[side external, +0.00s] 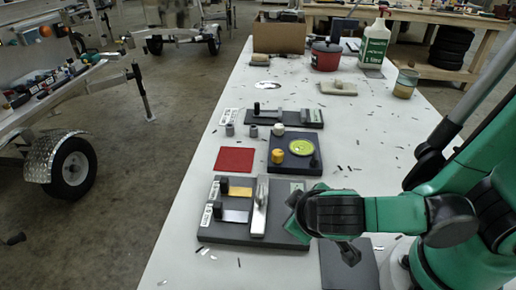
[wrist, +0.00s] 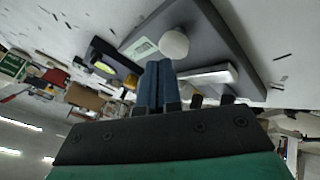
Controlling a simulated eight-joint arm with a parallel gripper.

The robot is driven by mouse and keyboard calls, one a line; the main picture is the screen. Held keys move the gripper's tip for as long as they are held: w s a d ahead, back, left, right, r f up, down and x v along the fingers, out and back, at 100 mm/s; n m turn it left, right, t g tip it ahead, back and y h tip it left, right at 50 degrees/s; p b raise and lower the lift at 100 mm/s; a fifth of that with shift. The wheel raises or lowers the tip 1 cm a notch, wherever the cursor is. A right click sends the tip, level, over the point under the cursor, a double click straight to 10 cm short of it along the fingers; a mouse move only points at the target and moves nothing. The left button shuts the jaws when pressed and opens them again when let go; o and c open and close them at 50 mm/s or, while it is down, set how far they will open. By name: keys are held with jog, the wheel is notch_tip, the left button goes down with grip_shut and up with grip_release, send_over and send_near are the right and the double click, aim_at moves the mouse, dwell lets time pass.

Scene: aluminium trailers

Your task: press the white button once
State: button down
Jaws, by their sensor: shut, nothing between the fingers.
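The white button (wrist: 173,44) is a round white knob on the dark grey near panel (wrist: 215,30), beside a pale label, in the wrist view. In the side view, my gripper (side external: 294,203) is over the right end of that panel (side external: 222,234) and hides the button. My gripper's two blue fingers (wrist: 158,66) are shut together and empty. Their tips appear just beside the button in the wrist view; I cannot tell whether they touch it.
The near panel carries a silver bar handle (side external: 260,206) and two black-knobbed sliders. Behind it are a red square (side external: 234,160) and a dark panel with a yellow knob (side external: 277,156) and a yellow-green disc (side external: 301,147). A bottle (side external: 374,42) and red pot (side external: 325,57) stand farther back.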

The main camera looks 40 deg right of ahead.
jog(key=shift+r, duration=0.45)
jog(key=shift+r, duration=0.1)
jog(key=shift+r, duration=2.4)
jog(key=w+d+r+m+t+y, duration=0.1)
jog(key=w+d+r+m+y, duration=0.1)
jog(key=d, duration=0.6)
jog(key=w+r+y, duration=0.1)
jog(key=w+y, duration=0.1)
jog(key=w, duration=0.1)
jog(key=shift+w+d, duration=0.15)
